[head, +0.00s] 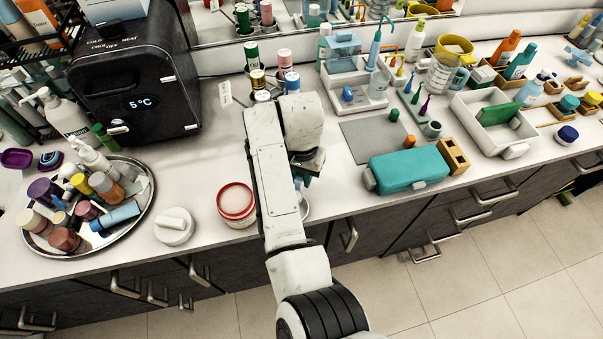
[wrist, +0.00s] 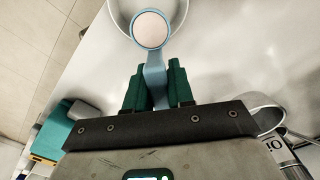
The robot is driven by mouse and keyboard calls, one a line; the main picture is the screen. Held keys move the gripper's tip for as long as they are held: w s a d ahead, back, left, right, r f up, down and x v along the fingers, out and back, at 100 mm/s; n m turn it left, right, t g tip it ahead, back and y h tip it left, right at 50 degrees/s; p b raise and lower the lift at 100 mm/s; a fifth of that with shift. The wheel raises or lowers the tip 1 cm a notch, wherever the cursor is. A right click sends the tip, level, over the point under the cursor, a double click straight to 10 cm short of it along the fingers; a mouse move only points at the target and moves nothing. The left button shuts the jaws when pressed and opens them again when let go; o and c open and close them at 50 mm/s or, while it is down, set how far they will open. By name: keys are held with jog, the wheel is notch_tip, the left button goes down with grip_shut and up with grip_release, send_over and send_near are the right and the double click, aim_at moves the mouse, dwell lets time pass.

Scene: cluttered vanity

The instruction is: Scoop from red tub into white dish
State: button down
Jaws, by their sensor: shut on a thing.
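The red tub (head: 236,201) stands open on the counter left of my arm, with pale pink contents level inside. The white dish (head: 305,207) is mostly hidden behind my arm; its rim and inner wall show at the top of the wrist view (wrist: 122,15). My gripper (head: 303,172), also in the wrist view (wrist: 152,90), is shut on the handle of a blue scoop (wrist: 155,75). The scoop's round bowl is filled with pale pink material and appears over the dish in that view. The height between them cannot be told.
A white lid (head: 174,225) lies left of the tub, beside a silver tray (head: 146,211) crowded with bottles. A teal case (head: 408,168) and wooden block (head: 453,156) stand right of my arm. A black mini fridge (head: 140,80) is behind left.

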jog(key=shift+s+r+t+p, duration=0.25)
jog(key=shift+r+t+p, duration=0.25)
jog(key=shift+p, duration=0.35)
jog(key=t, duration=0.1)
jog(key=s+r+t+h, duration=0.1)
jog(key=shift+a+t+p, duration=0.25)
jog(key=shift+t+p, duration=0.15)
jog(key=t+b, duration=0.1)
jog(key=s+t+h+b, duration=0.1)
jog(key=t+b, duration=0.1)
jog(key=shift+a+r+t, duration=0.15)
jog(key=shift+r+t, duration=0.15)
jog(key=shift+r, duration=0.05)
jog(key=shift+s+a+r+t+h+b, duration=0.1)
jog(key=shift+s+r+t+h+b, duration=0.1)
jog(key=shift+r+t+h+b, duration=0.4)
jog(key=shift+r, duration=0.15)
